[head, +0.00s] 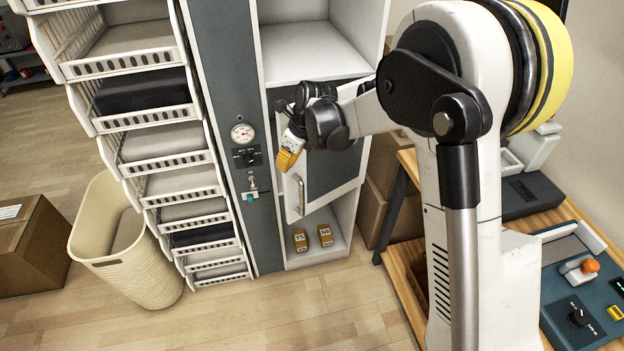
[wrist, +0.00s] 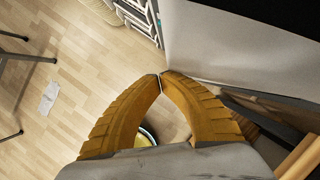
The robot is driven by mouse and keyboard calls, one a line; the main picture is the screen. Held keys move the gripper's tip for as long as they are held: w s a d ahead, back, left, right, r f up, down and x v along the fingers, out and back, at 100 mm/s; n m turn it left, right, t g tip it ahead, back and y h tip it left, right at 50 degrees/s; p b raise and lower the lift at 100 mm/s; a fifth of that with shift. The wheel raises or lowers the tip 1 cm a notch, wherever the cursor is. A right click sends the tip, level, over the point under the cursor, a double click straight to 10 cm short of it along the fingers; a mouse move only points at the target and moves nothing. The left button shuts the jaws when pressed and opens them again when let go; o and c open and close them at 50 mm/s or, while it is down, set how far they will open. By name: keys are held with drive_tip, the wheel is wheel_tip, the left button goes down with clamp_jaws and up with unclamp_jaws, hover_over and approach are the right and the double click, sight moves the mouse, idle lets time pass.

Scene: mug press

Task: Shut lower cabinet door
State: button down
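The cabinet door (head: 335,176), a grey panel in a white frame with a metal bar handle (head: 300,195), stands partly open in the head view. It angles out from its right side. My gripper (head: 287,160) is by the door's upper left part, above the handle; its wrist hides the door's top. In the wrist view, the yellow fingers (wrist: 160,76) meet at the tips with nothing between them. A pale panel (wrist: 225,45), apparently the door, lies just right of the tips. I cannot tell whether they touch it.
An open shelf (head: 310,52) is above. A rack of white baskets (head: 165,145) and a cream bin (head: 125,245) stand left. A wooden table (head: 405,270) stands right. The front floor is clear.

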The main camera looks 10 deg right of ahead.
drive_tip(key=w+a, duration=0.3)
drive_tip(key=w, duration=0.5)
drive_tip(key=shift+a+p, duration=0.35)
drive_tip(key=shift+d, duration=0.1)
